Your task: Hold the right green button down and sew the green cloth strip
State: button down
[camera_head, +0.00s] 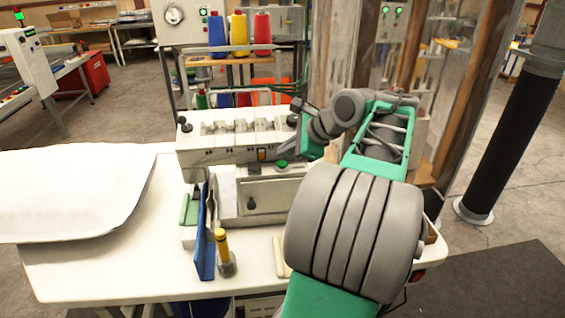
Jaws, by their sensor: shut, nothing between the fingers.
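The white sewing machine (228,160) stands on the white table. A round green button (281,164) shows on its front, right of a dark button (254,168). I make out only one green button clearly. My arm reaches in from the lower right, and my gripper (296,157) is at the right end of the machine, just right of and close to the green button. It is shut and empty; I cannot tell whether it touches the button. My arm hides the machine's right side. I cannot make out the green cloth strip for sure; a pale green piece (189,209) stands left of the machine.
A white pillow (70,190) lies on the table's left. A blue upright panel (205,232) and a yellow-topped tool (222,248) stand in front of the machine. Red, yellow and blue thread cones (238,35) are behind. The table's front left is clear.

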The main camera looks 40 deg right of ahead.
aim_at(285, 164)
jog(key=shift+f, duration=0.15)
jog(key=shift+f, duration=0.3)
jog(key=shift+f, duration=0.55)
dwell(4.1)
dwell(0.8)
jog(key=shift+r+p, duration=1.05)
jog(key=shift+p, duration=0.6)
notch_tip(285, 164, up, 5)
jog(key=p, duration=0.6)
